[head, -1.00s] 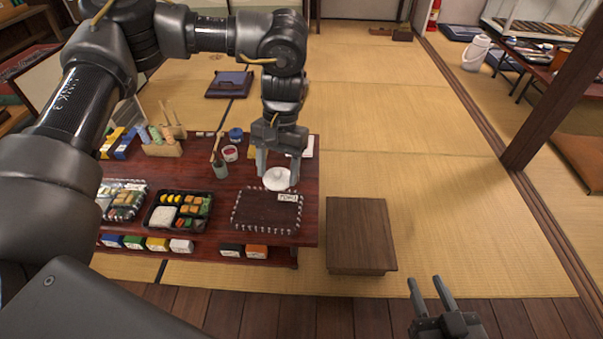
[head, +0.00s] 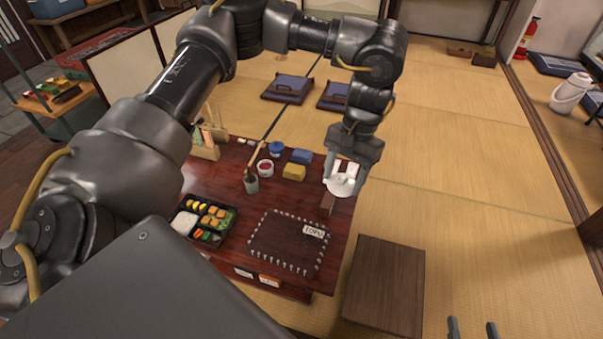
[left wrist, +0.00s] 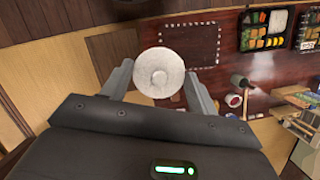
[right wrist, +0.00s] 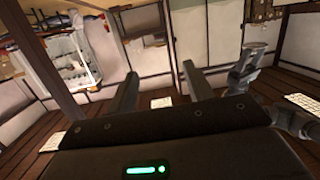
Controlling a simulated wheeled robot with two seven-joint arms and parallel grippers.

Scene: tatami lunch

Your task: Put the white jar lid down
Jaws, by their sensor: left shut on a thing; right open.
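The white jar lid (head: 340,186) is a round white disc with a small knob. My left gripper (head: 346,178) is shut on it, one finger on each side, over the far right part of the dark red low table (head: 335,237). In the left wrist view the lid (left wrist: 158,73) sits between the two fingers, knob towards the camera. Whether it touches anything below is hard to tell. My right gripper (head: 472,327) is open and empty at the bottom right of the head view, away from the table.
A brown block (head: 327,204) stands just below the lid. A dark rectangle edged with pale pegs (head: 280,240) bears a TOFU label. A bento box (head: 185,222), yellow block (head: 293,172), blue block (head: 301,156) and red-filled cup (head: 265,168) are on the table. A wooden stool (head: 385,285) stands right.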

